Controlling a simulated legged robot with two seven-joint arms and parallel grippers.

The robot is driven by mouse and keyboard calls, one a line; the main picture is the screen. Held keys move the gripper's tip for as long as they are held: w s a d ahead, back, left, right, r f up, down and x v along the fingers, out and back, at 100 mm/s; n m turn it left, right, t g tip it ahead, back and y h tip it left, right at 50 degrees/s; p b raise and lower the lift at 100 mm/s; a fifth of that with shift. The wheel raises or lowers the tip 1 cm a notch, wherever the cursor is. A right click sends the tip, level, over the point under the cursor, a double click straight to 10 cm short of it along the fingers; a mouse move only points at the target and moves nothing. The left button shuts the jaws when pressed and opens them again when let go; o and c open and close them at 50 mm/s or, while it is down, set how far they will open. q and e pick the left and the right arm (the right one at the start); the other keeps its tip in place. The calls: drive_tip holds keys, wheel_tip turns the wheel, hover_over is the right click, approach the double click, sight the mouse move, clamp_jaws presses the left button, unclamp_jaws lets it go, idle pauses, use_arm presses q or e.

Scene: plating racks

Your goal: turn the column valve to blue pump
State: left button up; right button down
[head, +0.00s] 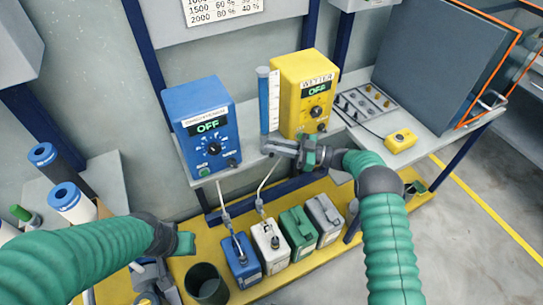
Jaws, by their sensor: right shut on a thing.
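The blue pump (202,125) is a blue box with a dial and a display reading OFF, standing on the bench at the left. A narrow blue and white graduated column (268,100) stands to its right, beside a yellow box marked WETTER. My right gripper (272,146) is at the foot of the column, shut on what looks like the column valve. The gripper hides the valve, so I cannot tell which way its handle points. My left gripper (155,282) is low at the bottom left, away from the pump and column; its fingers are unclear.
The yellow WETTER box (305,92) also reads OFF. Below, blue (241,262), white (270,246), green (298,233) and grey (325,218) canisters stand on a yellow shelf, with tubes into some. A dark bucket (206,284) stands nearby. A yellow switch box (400,140) lies at right.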

drive_tip(key=shift+w+d+f+m+t+y+b, duration=0.1)
drive_tip(key=shift+d+f+m+t+y+b, duration=0.35)
drive_tip(key=shift+m+t+b, duration=1.05)
drive_tip(key=shift+w+d+f+m+t+y+b, duration=0.15)
drive_tip(key=shift+f+m+t+y+b, duration=0.3)
drive_tip(key=shift+m+t+y+b, duration=0.9)
drive_tip(key=shift+w+d+f+m+t+y+b, duration=0.15)
drive_tip(key=shift+d+f+m+t+b, duration=0.25)
drive_tip(key=shift+m+t+b, duration=1.15)
drive_tip(key=shift+s+m+g+b, duration=0.1)
drive_tip(key=shift+m+g+b, duration=0.2)
drive_tip(key=shift+m, duration=0.3)
drive_tip(key=c, duration=1.5)
unclamp_jaws()
drive_tip(key=shift+o, duration=0.5)
drive_tip(key=shift+r, duration=0.1)
drive_tip(key=shift+r, duration=0.1)
drive_tip(key=shift+d, duration=0.1)
